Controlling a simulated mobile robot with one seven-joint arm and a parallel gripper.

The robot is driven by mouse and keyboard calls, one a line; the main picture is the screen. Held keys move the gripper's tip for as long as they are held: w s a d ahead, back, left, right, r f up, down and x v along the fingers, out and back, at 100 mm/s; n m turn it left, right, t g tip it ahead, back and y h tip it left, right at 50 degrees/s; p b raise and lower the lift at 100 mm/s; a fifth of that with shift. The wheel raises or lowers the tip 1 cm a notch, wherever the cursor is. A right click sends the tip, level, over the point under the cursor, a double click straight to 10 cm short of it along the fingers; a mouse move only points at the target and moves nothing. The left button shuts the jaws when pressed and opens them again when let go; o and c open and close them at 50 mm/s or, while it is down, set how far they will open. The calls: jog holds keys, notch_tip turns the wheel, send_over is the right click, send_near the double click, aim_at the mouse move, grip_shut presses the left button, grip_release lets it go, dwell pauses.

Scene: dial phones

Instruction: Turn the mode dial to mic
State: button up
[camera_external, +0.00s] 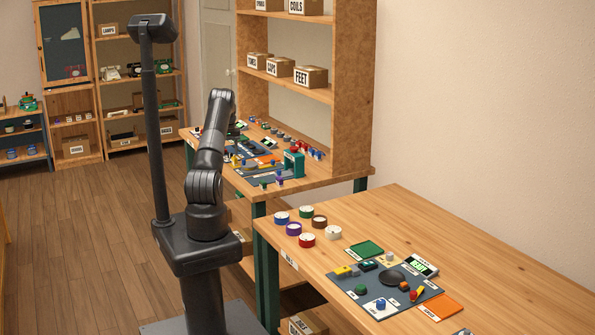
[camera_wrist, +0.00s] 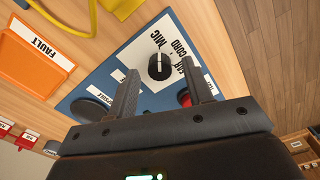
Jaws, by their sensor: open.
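The mode dial (camera_wrist: 158,67) is a round black knob with a white line across it, in the wrist view. It sits on a white label plate on a blue panel (camera_wrist: 132,55). The words MIC, CORD and EAR run around the plate, MIC just above the knob in the picture. The white line runs roughly up and down; I cannot tell which end is the pointer. My gripper (camera_wrist: 161,68) is open, its two fingers apart with the dial between their tips in the picture. I cannot tell whether they touch it. In the external view my arm hides the dial.
An orange tray (camera_wrist: 38,65) labelled FAULT lies left of the panel, with a yellow cord (camera_wrist: 62,22) above it. A red part (camera_wrist: 185,97) is partly hidden behind the right finger. In the external view, a nearer table (camera_external: 430,220) holds another blue mat with parts.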

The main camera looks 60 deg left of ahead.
notch_tip(320, 180, up, 10)
jog(key=shift+f, duration=0.25)
dwell(0.5)
jog(key=w+d+r+m, duration=0.1)
jog(key=w+d+r, duration=0.25)
jog(key=d, duration=0.25)
jog(key=w+d+r+m+t, duration=0.1)
jog(key=w+d+r, duration=0.1)
jog(key=d+r, duration=0.35)
jog(key=w+d+r+m, duration=0.1)
jog(key=w+d+r, duration=0.25)
jog(key=d, duration=0.35)
jog(key=d+r+m+t+y, duration=0.15)
jog(key=d+r, duration=0.25)
jog(key=d, duration=0.5)
jog(key=d+r+m+h, duration=0.1)
jog(key=d+r+m, duration=0.15)
jog(key=d, duration=0.75)
jog(key=s+d+r+m+t, duration=0.1)
jog(key=s+d, duration=0.3)
jog(key=d, duration=0.4)
jog(key=s+d+r+m+t, duration=0.15)
jog(key=s+d, duration=0.25)
jog(key=d, duration=0.5)
jog(key=s+d+f+m, duration=0.4)
jog(key=s+d+f, duration=0.2)
jog(key=s+d, duration=0.4)
jog(key=shift+s+d+f+t, duration=0.15)
jog(key=shift+s+d+t, duration=0.15)
jog(key=shift+s, duration=0.95)
